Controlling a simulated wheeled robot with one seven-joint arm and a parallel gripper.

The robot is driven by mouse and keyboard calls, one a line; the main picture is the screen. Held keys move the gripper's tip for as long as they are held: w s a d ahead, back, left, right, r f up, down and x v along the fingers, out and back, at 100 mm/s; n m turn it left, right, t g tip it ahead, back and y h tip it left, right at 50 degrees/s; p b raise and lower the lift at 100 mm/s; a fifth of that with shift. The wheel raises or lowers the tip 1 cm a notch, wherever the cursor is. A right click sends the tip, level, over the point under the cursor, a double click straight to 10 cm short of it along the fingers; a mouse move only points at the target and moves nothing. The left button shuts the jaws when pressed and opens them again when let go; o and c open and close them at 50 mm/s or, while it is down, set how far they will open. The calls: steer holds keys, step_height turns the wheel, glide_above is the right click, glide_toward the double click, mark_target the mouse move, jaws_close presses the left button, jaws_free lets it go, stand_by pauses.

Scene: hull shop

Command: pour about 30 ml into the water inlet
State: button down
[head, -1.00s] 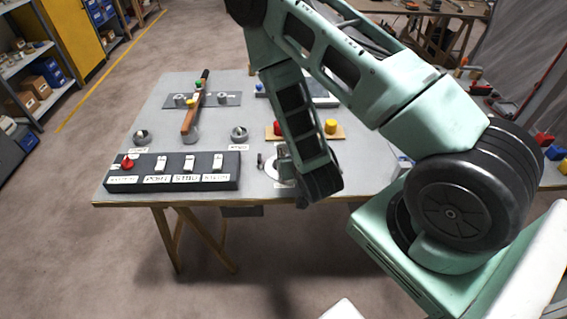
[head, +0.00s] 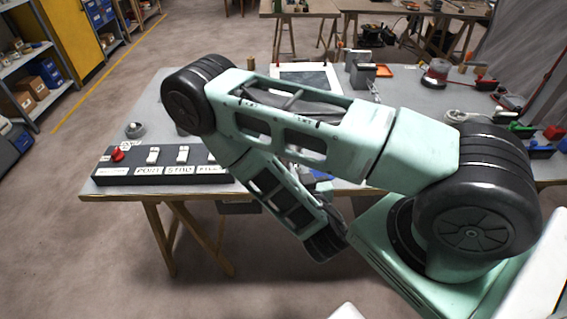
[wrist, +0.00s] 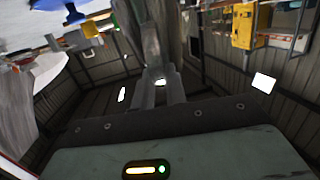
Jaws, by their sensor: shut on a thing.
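My gripper (wrist: 160,92) shows in the wrist view, with its two fingers shut on a grey thing (wrist: 152,42) that extends up the picture. Its full shape and any liquid in it cannot be made out. In the head view my arm lies across the workbench (head: 345,188) and hides the gripper and the held thing. I cannot pick out the water inlet in either view; much of the bench middle is behind my arm.
A black switch panel (head: 125,175) with a red knob (head: 118,155) and white switches sits at the bench's front left. A round metal fitting (head: 134,130) stands behind it.

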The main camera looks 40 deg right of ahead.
steer(key=shift+s+a+f+t+h+b, duration=0.1)
steer(key=shift+s+f+t+h+b, duration=0.1)
steer(key=shift+f+t+b, duration=0.3)
steer(key=shift+s+a+f+t+h+b, duration=0.1)
steer(key=shift+s+f+t+b, duration=0.2)
steer(key=shift+b, duration=0.35)
steer(key=shift+w, duration=0.1)
